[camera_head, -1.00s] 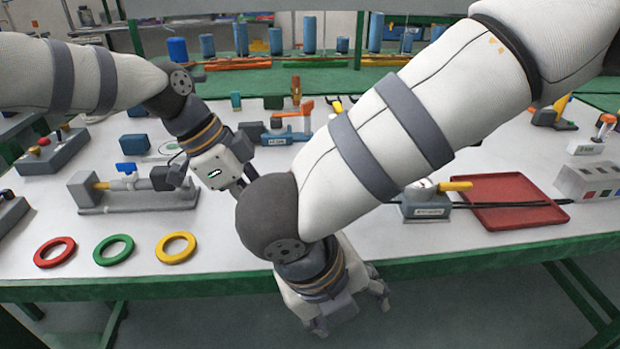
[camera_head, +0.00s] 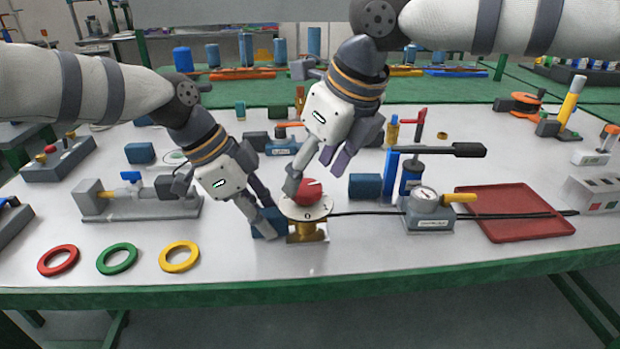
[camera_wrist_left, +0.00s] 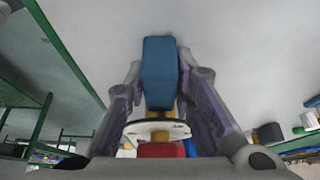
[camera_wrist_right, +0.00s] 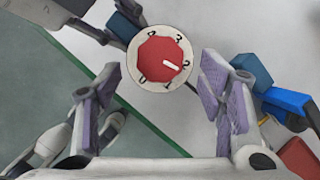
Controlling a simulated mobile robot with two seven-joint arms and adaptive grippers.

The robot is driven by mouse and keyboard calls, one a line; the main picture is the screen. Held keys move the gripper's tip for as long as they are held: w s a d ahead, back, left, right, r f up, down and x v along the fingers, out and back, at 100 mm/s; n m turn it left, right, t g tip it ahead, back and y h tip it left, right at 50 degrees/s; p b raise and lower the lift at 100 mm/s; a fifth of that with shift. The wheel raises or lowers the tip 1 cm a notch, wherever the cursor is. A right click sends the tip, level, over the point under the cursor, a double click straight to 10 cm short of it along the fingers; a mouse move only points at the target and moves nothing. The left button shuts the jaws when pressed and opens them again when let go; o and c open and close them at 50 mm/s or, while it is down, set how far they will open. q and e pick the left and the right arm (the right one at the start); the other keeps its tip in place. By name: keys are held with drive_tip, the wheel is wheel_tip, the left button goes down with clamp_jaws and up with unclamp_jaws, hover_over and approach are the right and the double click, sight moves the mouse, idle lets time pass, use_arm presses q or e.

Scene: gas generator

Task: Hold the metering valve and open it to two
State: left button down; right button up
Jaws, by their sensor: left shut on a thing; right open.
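The white mark on the red knob (camera_wrist_right: 155,55) points close to 2, slightly towards 1.
A gauge box (camera_head: 428,211) with a yellow handle and a red tray (camera_head: 515,228) stand to the right. A black hose runs behind the gauge towards the valve. A blue-handled fixture (camera_head: 140,205) is left. Red, green and yellow rings (camera_head: 179,257) lie front left.

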drive_tip(key=shift+x, duration=1.25)
drive_tip(key=c, duration=1.2)
drive_tip(key=shift+o, duration=0.2)
drive_tip(key=shift+w+n+g+y, duration=0.1)
drive_tip(key=shift+n+g+y, duration=0.4)
drive_tip(key=shift+n, duration=1.2)
drive_tip(key=o, duration=1.2)
drive_tip(key=shift+c, duration=0.2)
drive_tip(key=v, duration=1.2)
